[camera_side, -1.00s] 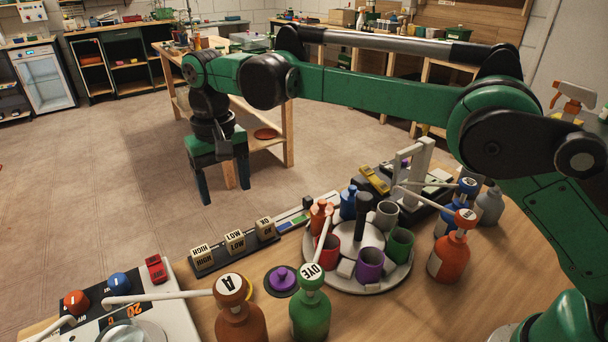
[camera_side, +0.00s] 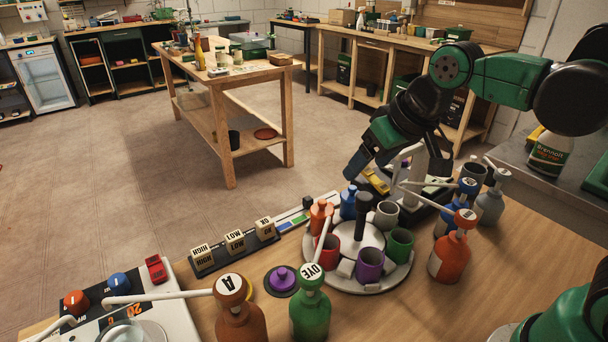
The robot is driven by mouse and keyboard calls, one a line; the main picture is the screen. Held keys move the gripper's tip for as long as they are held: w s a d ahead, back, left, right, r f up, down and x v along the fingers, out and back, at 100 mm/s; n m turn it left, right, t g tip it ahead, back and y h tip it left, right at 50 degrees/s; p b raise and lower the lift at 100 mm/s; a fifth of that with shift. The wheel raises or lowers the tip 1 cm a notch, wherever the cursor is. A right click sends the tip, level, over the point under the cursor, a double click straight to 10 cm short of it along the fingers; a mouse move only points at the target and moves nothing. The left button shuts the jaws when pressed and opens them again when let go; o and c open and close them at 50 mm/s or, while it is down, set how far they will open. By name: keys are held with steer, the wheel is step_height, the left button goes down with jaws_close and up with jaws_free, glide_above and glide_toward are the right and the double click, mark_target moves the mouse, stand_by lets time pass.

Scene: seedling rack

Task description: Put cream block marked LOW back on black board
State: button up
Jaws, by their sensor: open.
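The cream block marked LOW (camera_side: 235,242) stands on the black board (camera_side: 208,268), between the cream block marked HIGH (camera_side: 201,256) on its left and the cream block marked OK (camera_side: 265,229) on its right. All three stand upright in a row. My gripper (camera_side: 366,171) is open, high at the right of the blocks, near the white stand and the yellow item beyond the round tray. It is well apart from the LOW block. Its fingers are seen at an angle, and I see nothing held between them.
A round tray (camera_side: 347,287) with coloured cups and a dark central post stands right of the board. Pump bottles, including a green DYE bottle (camera_side: 311,308) and an orange one (camera_side: 449,257), crowd the front and right. A purple-knobbed lid (camera_side: 281,279) lies before the board.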

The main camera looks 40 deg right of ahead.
steer(key=shift+t, duration=0.7)
steer(key=s+d+f, duration=0.1)
steer(key=s, duration=0.1)
steer(key=s+d+f, duration=0.1)
steer(key=f, duration=0.1)
steer(key=shift+s+d+f, duration=0.1)
steer(key=shift+s+f, duration=0.15)
steer(key=shift+s, duration=0.1)
